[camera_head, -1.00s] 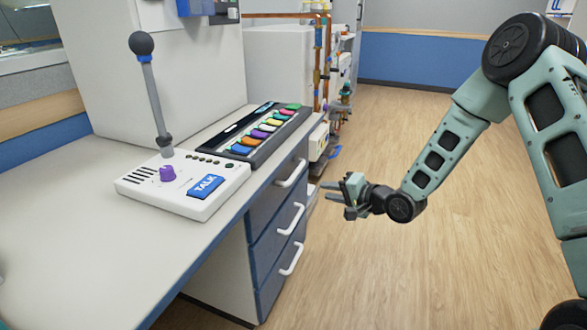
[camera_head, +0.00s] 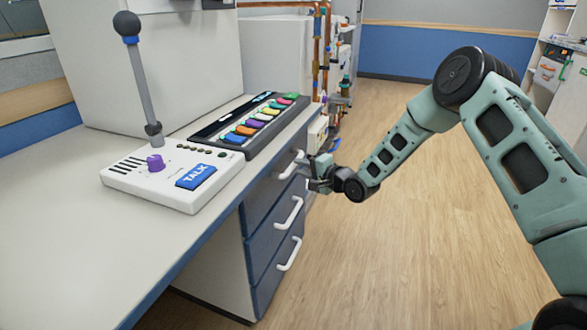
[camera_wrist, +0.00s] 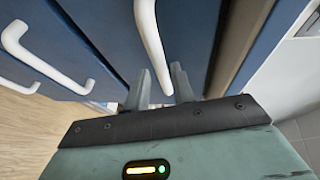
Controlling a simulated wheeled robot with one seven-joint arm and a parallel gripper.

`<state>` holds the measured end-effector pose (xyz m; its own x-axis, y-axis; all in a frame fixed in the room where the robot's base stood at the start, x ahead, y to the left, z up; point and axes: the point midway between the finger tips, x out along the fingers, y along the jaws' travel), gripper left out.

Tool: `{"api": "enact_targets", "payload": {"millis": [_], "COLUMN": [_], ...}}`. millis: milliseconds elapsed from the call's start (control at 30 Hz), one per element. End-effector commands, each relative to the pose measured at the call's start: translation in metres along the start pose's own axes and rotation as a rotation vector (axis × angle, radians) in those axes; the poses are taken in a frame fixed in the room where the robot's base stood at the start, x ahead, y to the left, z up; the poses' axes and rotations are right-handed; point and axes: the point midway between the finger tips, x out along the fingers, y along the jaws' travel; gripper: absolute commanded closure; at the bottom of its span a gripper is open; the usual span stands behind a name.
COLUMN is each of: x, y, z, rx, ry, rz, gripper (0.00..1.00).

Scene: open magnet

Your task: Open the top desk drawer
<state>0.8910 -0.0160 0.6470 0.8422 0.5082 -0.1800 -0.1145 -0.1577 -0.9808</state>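The desk's top drawer has a white bar handle (camera_head: 291,164) on a blue front; the drawer looks closed. My gripper (camera_head: 308,172) is beside this handle, at its right end in the head view. In the wrist view the two grey fingers of my gripper (camera_wrist: 160,82) are apart, and the top handle (camera_wrist: 152,40) runs between them in the picture. Gaps show between the fingers and the bar. I cannot tell how deep the bar sits between them.
Below are a middle drawer handle (camera_head: 291,214) and a bottom drawer handle (camera_head: 290,254). Wood floor (camera_head: 410,240) to the right is open. Pipes (camera_head: 320,50) stand behind.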

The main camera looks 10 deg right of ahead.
Motion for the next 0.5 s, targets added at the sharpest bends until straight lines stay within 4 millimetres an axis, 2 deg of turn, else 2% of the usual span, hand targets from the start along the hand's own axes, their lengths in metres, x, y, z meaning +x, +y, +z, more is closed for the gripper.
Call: {"api": "enact_targets", "payload": {"millis": [33,200,500], "x": [0.010,0.032,0.042], "y": [0.001,0.001,0.000], "z": [0.001,0.000,0.000], "rx": [-0.001,-0.001,0.000], "ry": [0.000,0.000,0.000], "rz": [-0.002,-0.001,0.000], "gripper": [0.75,0.75,0.75]}}
